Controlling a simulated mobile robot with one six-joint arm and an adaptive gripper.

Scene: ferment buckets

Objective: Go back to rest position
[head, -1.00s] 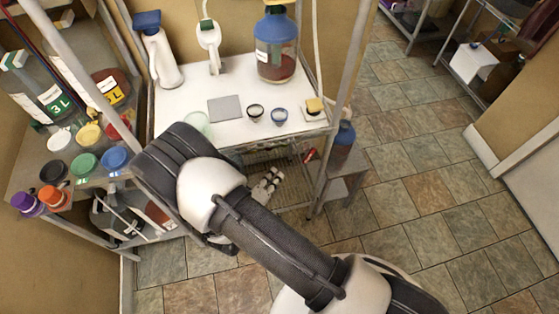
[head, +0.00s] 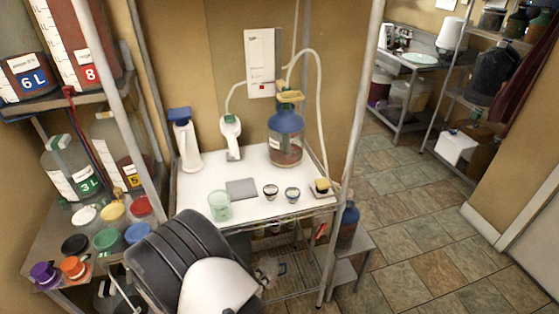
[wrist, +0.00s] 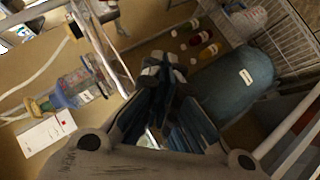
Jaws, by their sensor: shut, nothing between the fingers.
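My gripper (wrist: 160,72) shows in the middle of the wrist view, its dark fingers together with nothing held between them. In the head view my arm fills the lower left in front of the white-topped table (head: 250,207) and hides part of the table's lower shelves; the gripper cannot be made out clearly there.
A shelf of coloured lids (head: 106,240) and large bottles stands at the left, close to my arm. A small grey stand (head: 350,262) is right of the table. The tiled floor (head: 430,240) at the right is open.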

